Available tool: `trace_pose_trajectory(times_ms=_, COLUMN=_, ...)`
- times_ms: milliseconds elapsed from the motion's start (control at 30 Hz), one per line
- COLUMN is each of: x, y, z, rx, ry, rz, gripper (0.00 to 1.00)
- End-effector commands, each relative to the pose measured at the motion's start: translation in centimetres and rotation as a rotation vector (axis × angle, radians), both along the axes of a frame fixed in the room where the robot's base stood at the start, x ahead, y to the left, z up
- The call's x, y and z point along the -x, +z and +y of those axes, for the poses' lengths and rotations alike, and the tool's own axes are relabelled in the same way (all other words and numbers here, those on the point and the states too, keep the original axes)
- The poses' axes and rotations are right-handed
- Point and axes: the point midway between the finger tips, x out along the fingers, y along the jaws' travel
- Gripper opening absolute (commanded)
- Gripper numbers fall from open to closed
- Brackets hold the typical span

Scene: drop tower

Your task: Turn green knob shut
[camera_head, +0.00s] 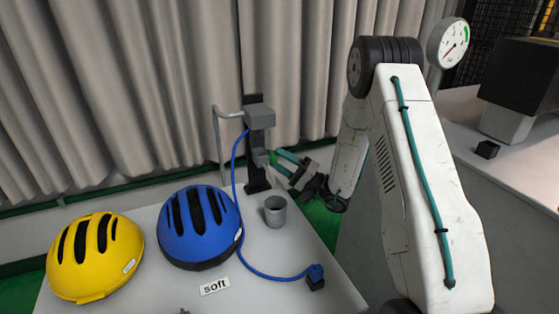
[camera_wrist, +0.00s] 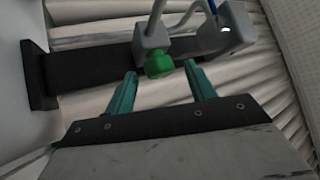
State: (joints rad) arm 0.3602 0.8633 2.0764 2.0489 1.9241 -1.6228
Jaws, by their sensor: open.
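The green knob (camera_wrist: 159,65) sits on a grey valve block (camera_wrist: 151,40) in the wrist view. My gripper (camera_wrist: 163,84) is open and empty. Its two teal fingers point at the knob, one on each side of it in the picture. Whether they touch it I cannot tell. In the head view my gripper (camera_head: 279,161) reaches the stand from the right.
A grey cup (camera_head: 275,211) stands just below the stand. A blue helmet (camera_head: 199,226) and a yellow helmet (camera_head: 94,257) lie left. A gauge (camera_head: 448,43) is at the upper right.

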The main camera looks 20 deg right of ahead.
Motion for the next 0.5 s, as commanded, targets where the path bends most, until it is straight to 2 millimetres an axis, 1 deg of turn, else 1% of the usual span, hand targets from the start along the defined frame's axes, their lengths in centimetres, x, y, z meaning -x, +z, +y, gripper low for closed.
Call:
trace_pose_trajectory(times_ms=300, x=3.3, y=-2.3, z=-3.6, rx=-0.001, ry=-0.004, rz=0.002, gripper=0.55)
trace_pose_trajectory(times_ms=500, x=4.3, y=-3.0, z=-4.6, rx=0.0, ry=-0.002, rz=0.001, gripper=0.55)
